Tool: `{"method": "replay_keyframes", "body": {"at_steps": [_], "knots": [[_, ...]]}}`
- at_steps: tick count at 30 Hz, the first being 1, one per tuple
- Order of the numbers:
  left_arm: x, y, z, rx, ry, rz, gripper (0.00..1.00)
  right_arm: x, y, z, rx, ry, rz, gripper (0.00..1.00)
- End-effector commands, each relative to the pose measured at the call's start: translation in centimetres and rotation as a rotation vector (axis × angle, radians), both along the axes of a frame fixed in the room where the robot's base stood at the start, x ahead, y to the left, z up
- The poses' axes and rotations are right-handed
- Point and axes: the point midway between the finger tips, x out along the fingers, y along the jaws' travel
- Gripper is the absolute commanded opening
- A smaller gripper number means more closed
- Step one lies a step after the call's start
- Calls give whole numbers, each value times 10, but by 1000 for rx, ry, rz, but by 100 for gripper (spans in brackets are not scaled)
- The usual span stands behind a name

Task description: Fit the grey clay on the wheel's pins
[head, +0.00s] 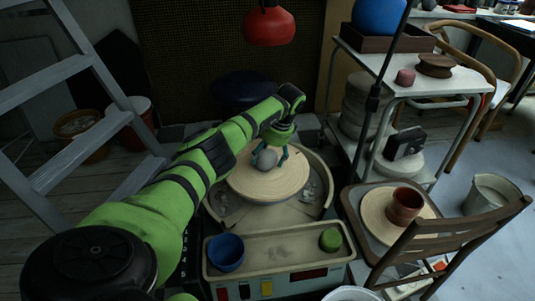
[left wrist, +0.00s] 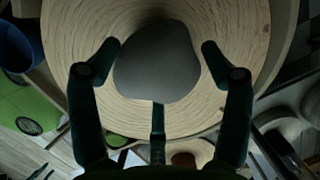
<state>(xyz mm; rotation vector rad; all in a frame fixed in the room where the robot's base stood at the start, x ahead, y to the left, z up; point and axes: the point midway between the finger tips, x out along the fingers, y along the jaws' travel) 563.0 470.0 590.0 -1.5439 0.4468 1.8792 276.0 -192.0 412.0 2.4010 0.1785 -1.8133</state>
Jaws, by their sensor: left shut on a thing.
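The grey clay (head: 266,159) is a rounded lump over the pale round wheel head (head: 243,186). My left gripper (head: 277,151) reaches down over the wheel from above and is shut on the clay. In the left wrist view the clay (left wrist: 157,65) sits between the dark green fingers (left wrist: 160,50), with the wheel's ringed wooden surface (left wrist: 235,90) behind it. I cannot tell whether the clay touches the wheel. The wheel's pins do not show in either view. My right gripper is not in view.
A splash pan (head: 322,184) with scraps surrounds the wheel. A tray (head: 285,247) in front holds a blue bowl (head: 226,252) and a green lump (head: 330,240). A reddish pot (head: 404,206) stands on another disc at right. A red lamp (head: 269,26) hangs above. A ladder (head: 88,95) stands left.

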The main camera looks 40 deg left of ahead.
Motion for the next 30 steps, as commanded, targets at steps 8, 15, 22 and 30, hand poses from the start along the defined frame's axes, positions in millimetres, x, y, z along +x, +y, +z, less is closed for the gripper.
{"method": "replay_keyframes", "body": {"at_steps": [8,15,22,30], "knots": [[1,0,2,1,-4,0,20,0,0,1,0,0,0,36],[1,0,3,1,-3,3,20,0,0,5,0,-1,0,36],[1,0,2,1,-5,6,20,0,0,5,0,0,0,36],[1,0,2,1,-4,6,20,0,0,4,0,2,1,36]]}}
